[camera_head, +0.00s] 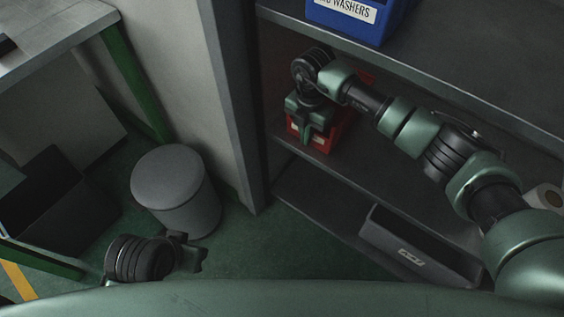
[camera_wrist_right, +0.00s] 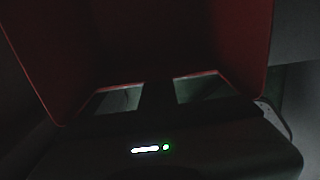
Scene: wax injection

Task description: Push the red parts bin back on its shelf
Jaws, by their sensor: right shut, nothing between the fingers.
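The red parts bin (camera_head: 323,142) stands on the middle shelf (camera_head: 400,172), at its left end near the upright. My right gripper (camera_head: 307,135) is shut and empty, at the front of the bin, and covers part of it. Whether it touches the bin I cannot tell. In the right wrist view the bin's red walls (camera_wrist_right: 250,60) rise on both sides of the dark gripper; the fingertips are hard to make out. My left gripper (camera_head: 197,258) hangs low at the left, over the green floor, away from the shelf; its fingers are too unclear to read.
A blue bin (camera_head: 345,14) with a washers label stands on the shelf above. A grey bin (camera_head: 420,250) lies low at the right. A white roll (camera_head: 546,196) sits at the far right.

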